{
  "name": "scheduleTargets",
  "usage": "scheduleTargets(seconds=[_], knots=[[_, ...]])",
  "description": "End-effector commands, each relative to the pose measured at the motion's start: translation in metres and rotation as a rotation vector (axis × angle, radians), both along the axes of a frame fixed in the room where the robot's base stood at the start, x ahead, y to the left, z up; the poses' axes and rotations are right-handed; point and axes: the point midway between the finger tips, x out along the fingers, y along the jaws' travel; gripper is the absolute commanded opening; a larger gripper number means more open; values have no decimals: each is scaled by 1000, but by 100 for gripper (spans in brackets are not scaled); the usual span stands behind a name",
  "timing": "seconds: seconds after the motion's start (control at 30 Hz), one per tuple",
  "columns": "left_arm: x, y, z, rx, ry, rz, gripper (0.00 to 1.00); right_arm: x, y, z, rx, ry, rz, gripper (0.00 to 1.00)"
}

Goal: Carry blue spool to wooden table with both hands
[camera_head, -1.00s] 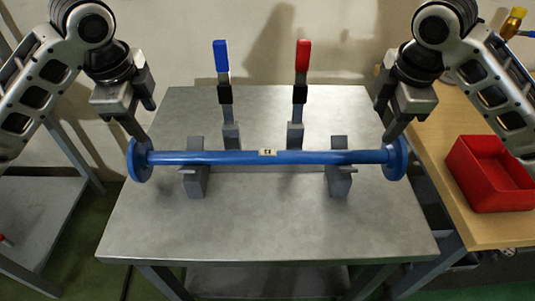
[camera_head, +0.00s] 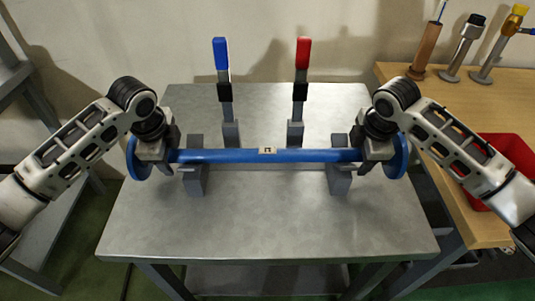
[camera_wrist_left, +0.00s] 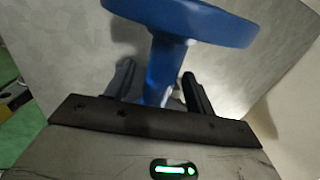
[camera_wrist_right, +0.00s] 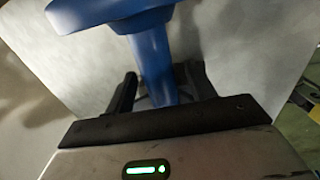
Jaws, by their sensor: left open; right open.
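The blue spool (camera_head: 265,155) is a long pipe with a round flange at each end. It lies level across two grey supports on the metal table. My left gripper (camera_head: 158,155) is over the pipe just inside the left flange (camera_head: 137,160). In the left wrist view the pipe (camera_wrist_left: 163,70) runs between the open fingers (camera_wrist_left: 160,88). My right gripper (camera_head: 374,155) is over the pipe just inside the right flange (camera_head: 400,157). In the right wrist view the pipe (camera_wrist_right: 153,62) runs between the open fingers (camera_wrist_right: 160,85). The wooden table (camera_head: 460,130) stands at the right.
The grey metal table (camera_head: 270,225) has clear room in front of the spool. Blue-handled (camera_head: 221,75) and red-handled (camera_head: 301,75) clamps stand upright behind it. A red bin (camera_head: 508,150) and several upright tools (camera_head: 466,48) are on the wooden table.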

Motion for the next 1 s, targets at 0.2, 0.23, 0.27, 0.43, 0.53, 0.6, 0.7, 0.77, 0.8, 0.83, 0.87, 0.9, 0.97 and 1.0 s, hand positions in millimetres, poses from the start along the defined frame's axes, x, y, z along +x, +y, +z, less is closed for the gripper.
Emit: scheduleTargets(seconds=[0.2, 0.23, 0.27, 0.43, 0.53, 0.6, 0.7, 0.77, 0.8, 0.83, 0.87, 0.9, 0.97, 1.0], knots=[[1, 0, -6, -1, 0, -1, 55, 1, 0, -6, 0, 1, 0, 55], [1, 0, -6, -1, 0, -1, 55, 1, 0, -6, 0, 1, 0, 55], [1, 0, -6, -1, 0, -1, 55, 1, 0, -6, 0, 1, 0, 55], [1, 0, -6, -1, 0, -1, 43, 1, 0, -6, 0, 1, 0, 44], [1, 0, -6, -1, 0, -1, 16, 1, 0, -6, 0, 1, 0, 16], [1, 0, -6, -1, 0, -1, 0, 1, 0, -6, 0, 1, 0, 0], [1, 0, -6, -1, 0, -1, 0, 1, 0, -6, 0, 1, 0, 0], [1, 0, -6, -1, 0, -1, 0, 1, 0, -6, 0, 1, 0, 0], [1, 0, -5, -1, -1, -1, 0, 1, 0, -6, 0, 1, 0, 0], [1, 0, -5, -1, -1, -1, 0, 1, 0, -6, 0, 1, 0, 0], [1, 0, -5, -1, -1, -1, 0, 1, 0, -6, 0, 1, 0, 0], [1, 0, -5, -1, -1, -1, 0, 1, 0, -6, 0, 1, 0, 0], [1, 0, -5, -1, -1, -1, 0, 1, 0, -6, 0, 1, 0, 0], [1, 0, -5, -1, -1, -1, 0, 1, 0, -6, 0, 1, 0, 0]])
